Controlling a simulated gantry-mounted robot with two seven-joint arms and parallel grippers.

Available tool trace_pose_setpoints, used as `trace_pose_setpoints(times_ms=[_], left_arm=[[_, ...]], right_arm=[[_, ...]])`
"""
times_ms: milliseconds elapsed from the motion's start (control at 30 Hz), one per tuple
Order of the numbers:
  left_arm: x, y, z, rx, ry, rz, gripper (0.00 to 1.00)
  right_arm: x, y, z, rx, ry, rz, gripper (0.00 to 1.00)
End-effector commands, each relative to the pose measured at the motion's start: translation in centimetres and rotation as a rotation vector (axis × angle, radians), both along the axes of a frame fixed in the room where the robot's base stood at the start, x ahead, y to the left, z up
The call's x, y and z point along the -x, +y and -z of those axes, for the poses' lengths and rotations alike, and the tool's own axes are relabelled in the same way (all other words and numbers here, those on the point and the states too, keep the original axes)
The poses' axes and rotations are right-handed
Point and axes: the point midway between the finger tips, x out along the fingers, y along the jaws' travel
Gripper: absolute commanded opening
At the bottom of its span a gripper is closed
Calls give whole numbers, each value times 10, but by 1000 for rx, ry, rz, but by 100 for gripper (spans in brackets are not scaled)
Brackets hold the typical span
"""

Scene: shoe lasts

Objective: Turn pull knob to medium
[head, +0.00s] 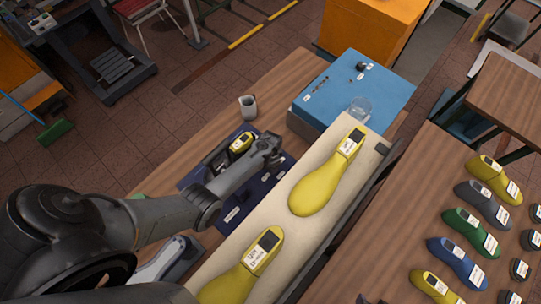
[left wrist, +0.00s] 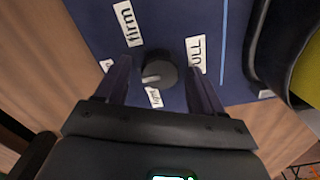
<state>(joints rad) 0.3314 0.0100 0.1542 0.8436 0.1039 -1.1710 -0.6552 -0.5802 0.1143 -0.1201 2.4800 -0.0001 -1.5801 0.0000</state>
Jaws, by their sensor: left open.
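The round black knob (left wrist: 161,73) is on a dark blue panel (left wrist: 90,18) in the left wrist view. Its pale pointer mark shows on its left side, toward the lower left. Around it are a "firm" label (left wrist: 128,23), a "PULL" label (left wrist: 196,54), a label reading like "light" (left wrist: 153,97) and one mostly covered by a finger. My left gripper (left wrist: 159,67) is open, with a finger on each side of the knob and gaps visible. My right gripper is not in view.
A yellow shoe last (head: 241,143) sits in a dark holder on the panel, beside my gripper. A cream board with large yellow lasts (head: 327,181) lies right. A grey mug (head: 248,107) and a blue-topped box (head: 345,85) stand behind; bare wood lies left of the mug.

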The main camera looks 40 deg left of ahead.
Motion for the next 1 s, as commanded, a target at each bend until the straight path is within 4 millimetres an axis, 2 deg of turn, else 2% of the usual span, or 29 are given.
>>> trace_pose_setpoints(times_ms=[267, 800, 1000], left_arm=[[-1, 0, -10, -1, -1, 0, 68], [0, 0, -87, -1, -3, -1, 68], [0, 0, -104, 0, 0, 0, 68]], right_arm=[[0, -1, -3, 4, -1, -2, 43], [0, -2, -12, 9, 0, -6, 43], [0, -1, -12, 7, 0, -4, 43]])
